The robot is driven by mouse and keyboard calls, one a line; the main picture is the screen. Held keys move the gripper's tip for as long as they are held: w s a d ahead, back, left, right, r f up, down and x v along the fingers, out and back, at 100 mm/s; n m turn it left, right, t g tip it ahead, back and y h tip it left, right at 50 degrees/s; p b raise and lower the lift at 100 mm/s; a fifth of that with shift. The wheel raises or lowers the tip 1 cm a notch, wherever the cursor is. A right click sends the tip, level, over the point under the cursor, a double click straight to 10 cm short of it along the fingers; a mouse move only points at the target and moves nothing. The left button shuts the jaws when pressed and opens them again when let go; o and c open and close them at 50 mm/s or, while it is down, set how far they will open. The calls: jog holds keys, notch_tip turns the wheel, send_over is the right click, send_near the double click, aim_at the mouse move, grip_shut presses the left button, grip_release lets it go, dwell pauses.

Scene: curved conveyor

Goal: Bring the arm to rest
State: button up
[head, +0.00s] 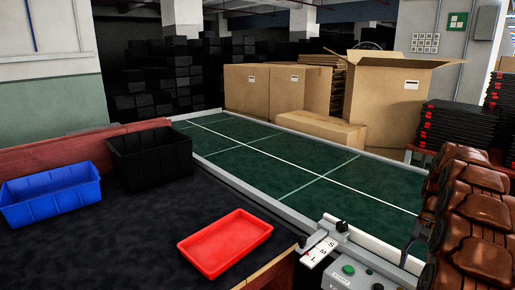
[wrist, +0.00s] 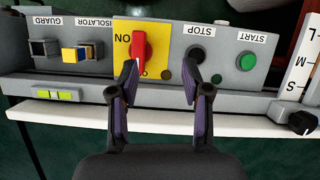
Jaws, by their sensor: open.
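My gripper (wrist: 161,75) shows in the wrist view with its two dark fingers spread and nothing between them. The fingers point at a grey control panel (wrist: 215,72) whose labels appear upside down. The left fingertip overlaps the lower edge of a red rotary switch (wrist: 139,46) on a yellow plate (wrist: 122,27); I cannot tell whether they touch. The right fingertip is just below the black STOP button (wrist: 200,56). The green START button (wrist: 246,62) is farther right. My gripper and arm are not visible in the head view.
In the head view, a red tray (head: 225,243), a black bin (head: 150,155) and a blue bin (head: 50,193) stand on a dark table. The green conveyor (head: 290,165) carries none of them. Cardboard boxes (head: 395,95) stand behind it, and brown seats (head: 480,210) at right.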

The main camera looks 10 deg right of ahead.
jog(key=s+a+r+n+h+p, duration=0.1)
jog(key=s+a+r+n+p, duration=0.25)
jog(key=a, duration=0.75)
jog(key=s+a+r+n+h, duration=0.1)
jog(key=s+a+r+n, duration=0.1)
jog(key=s+a+r, duration=0.6)
jog(key=s+a+f+n+h+p, duration=0.1)
jog(key=s+a+n+p, duration=0.2)
jog(key=s+a, duration=0.9)
jog(key=s+n, duration=0.1)
jog(key=s, duration=0.3)
jog(key=shift+t+p, duration=0.35)
jog(key=shift+t, duration=0.05)
